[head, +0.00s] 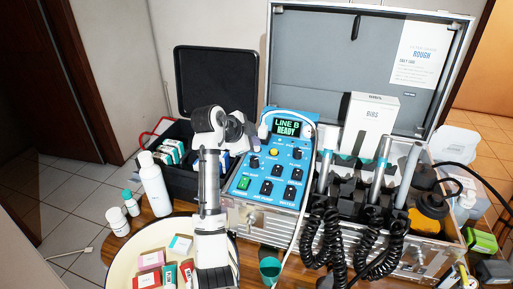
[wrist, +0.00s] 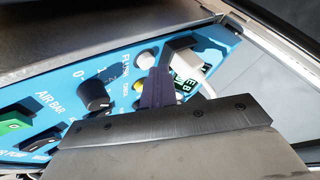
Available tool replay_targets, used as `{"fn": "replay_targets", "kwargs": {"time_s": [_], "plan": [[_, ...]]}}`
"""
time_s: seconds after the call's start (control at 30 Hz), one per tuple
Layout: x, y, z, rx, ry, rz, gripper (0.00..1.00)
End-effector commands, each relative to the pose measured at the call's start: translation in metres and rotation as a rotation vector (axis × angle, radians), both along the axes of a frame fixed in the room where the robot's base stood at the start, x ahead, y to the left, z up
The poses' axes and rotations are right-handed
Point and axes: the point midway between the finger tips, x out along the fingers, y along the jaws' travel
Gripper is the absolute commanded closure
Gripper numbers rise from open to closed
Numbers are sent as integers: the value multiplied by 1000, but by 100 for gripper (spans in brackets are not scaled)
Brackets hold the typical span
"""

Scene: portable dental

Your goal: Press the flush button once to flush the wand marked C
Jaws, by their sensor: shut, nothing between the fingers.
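The blue control panel (head: 262,190) has a small screen (head: 287,127) reading LINE B READY. In the wrist view, a round white button (wrist: 146,60) sits beside lettering that appears to read FLUSH, with a yellow button (wrist: 140,88) close by. My gripper (wrist: 163,84) is shut and empty, its fingertips over the panel between these buttons and the screen; contact cannot be told. In the head view my arm stands left of the panel and its fingertips are hard to make out. Upright wands (head: 383,150) stand right of the panel; I cannot read their letters.
Black knobs and rocker switches, plus a green switch (head: 244,183), crowd the panel. A white hose runs down its right side. Black coiled hoses (head: 322,235) hang in front of the case. A white bottle (head: 153,185) and a round tray (head: 125,262) stand left.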

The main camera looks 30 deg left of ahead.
Motion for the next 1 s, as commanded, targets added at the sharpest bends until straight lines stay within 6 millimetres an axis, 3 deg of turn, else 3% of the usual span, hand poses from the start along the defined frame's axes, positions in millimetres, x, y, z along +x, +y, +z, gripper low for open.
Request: {"fn": "replay_targets", "kwargs": {"time_s": [1.0], "plan": [[0, 0, -10, -1, 2, -1, 100]]}}
